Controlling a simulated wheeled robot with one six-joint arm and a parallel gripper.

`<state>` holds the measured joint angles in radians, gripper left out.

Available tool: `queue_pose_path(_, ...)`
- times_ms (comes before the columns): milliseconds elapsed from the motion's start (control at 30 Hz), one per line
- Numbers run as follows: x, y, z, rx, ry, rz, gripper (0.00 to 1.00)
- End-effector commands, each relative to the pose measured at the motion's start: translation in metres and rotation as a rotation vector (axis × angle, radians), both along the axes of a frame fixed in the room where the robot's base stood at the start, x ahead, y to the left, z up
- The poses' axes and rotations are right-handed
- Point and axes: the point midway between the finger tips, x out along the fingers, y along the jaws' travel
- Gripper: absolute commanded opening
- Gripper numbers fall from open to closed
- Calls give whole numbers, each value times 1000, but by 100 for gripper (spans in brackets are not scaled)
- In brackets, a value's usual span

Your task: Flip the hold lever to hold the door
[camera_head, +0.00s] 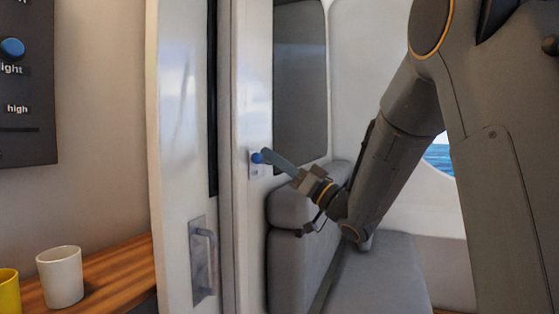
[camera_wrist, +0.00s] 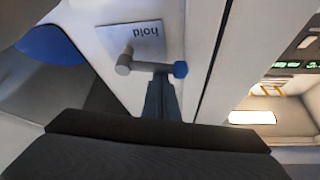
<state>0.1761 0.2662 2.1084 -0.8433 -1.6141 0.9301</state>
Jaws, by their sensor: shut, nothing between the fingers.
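The hold lever (camera_head: 257,158) is a small lever with a blue knob on a white wall panel in the middle of the head view. In the wrist view the lever (camera_wrist: 150,66) is a grey bar from a round pivot on the left to the blue knob on the right. Its plate (camera_wrist: 143,38) reads "hold", upside down. My gripper (camera_head: 267,155) is shut and empty, its tips at the lever. In the wrist view my gripper (camera_wrist: 160,84) meets the bar near the knob; I cannot tell whether they touch. The white door (camera_head: 178,150) stands left of the lever.
The door has a metal handle (camera_head: 204,262). A white cup (camera_head: 60,276) and a yellow cup (camera_head: 8,291) stand on a wooden counter (camera_head: 122,272) at the left. A grey padded seat (camera_head: 375,275) lies below my arm.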

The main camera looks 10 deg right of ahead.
Motion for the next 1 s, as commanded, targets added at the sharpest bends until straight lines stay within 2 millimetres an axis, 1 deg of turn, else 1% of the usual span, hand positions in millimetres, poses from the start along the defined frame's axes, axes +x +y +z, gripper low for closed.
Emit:
queue_pose_path(600, 0, 2, 0, 1, 3, 3, 0)
queue_pose_path(767, -1, 0, 13, 1, 2, 4, 0)
queue_pose_path(967, -1, -6, 45, 0, -1, 7, 0)
queue_pose_path(1000, -5, -14, 34, 1, 3, 3, 0)
